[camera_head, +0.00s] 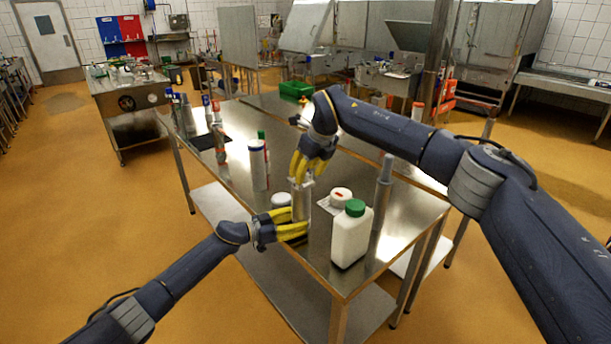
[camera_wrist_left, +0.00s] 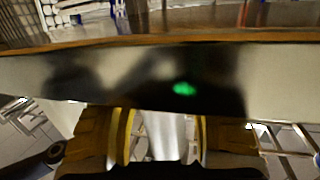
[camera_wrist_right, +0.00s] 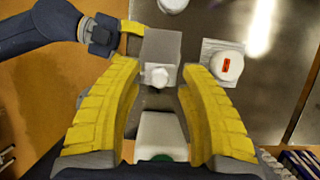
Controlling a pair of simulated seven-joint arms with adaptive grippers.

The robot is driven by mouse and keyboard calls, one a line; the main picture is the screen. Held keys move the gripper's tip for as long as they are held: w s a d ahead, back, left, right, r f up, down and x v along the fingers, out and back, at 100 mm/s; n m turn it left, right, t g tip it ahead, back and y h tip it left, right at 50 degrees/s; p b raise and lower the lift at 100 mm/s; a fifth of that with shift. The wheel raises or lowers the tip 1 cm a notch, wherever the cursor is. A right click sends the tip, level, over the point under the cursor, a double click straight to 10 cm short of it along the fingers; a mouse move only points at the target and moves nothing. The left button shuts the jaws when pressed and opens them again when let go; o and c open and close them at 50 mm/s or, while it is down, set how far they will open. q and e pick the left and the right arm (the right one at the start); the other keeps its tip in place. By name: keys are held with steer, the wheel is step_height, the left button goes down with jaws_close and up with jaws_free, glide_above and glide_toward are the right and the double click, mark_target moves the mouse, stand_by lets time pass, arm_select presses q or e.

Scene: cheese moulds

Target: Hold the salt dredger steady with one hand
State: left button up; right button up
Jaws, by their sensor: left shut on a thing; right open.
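The salt dredger, a silvery metal cylinder (camera_head: 301,203), stands upright near the table's front edge. My left gripper (camera_head: 298,224) is shut on its lower part from the left; the shiny body also shows between the yellow fingers in the left wrist view (camera_wrist_left: 166,135). My right gripper (camera_head: 302,178) is open and points down just above the dredger's top. In the right wrist view, a grey block-like shape with a pale knob (camera_wrist_right: 158,76) lies between the spread fingers (camera_wrist_right: 160,90); I cannot tell whether they touch it.
A white bottle with a green cap (camera_head: 350,238) stands close to the right. A white tub with a red mark (camera_head: 341,194) sits behind it, by a tall grey cylinder (camera_head: 383,193). A white round lid (camera_head: 281,199) and a white canister (camera_head: 258,165) are left. The steel table (camera_head: 225,180) has clear patches.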

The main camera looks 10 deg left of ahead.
steer(key=shift+w+a+f, duration=0.15)
steer(key=shift+f, duration=0.4)
steer(key=shift+c, duration=0.2)
jaws_close()
